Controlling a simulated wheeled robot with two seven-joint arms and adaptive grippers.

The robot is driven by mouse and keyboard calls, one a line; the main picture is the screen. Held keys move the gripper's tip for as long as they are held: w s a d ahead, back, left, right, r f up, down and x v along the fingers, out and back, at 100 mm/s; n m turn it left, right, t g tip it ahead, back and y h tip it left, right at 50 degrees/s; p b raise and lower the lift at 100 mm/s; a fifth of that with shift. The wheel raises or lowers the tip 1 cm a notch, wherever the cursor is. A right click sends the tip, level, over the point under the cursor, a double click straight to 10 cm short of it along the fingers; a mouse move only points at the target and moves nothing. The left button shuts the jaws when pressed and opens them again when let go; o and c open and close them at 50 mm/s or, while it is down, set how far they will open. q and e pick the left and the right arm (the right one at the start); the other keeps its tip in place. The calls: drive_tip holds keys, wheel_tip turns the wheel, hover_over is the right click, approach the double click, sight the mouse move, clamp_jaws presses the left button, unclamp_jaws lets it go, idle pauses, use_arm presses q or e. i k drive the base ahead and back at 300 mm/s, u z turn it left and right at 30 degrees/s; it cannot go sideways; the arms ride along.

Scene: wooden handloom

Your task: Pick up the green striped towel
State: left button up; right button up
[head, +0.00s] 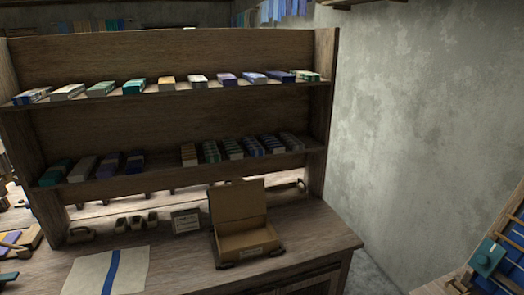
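Folded cloths lie in rows on the two shelves of a wooden rack in the head view. Green ones on the upper shelf are a pale green cloth (102,88) and a teal-green cloth (134,86), left of the middle. A dark green cloth (55,173) lies at the left of the lower shelf. Several small striped bundles lie right of the middle there, one dark greenish (211,151). I cannot tell which is the green striped towel. Neither of my grippers shows in this view.
Below the rack, the wooden counter (180,262) holds an open cardboard box (243,242), a small sign (186,221) and a pale cloth with a blue stripe (108,273). A bare wall stands right. A teal item (487,257) lies at the lower right.

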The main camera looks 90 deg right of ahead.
sight(234, 152)
drive_tip(key=k, duration=0.35)
drive_tip(key=z, duration=0.75)
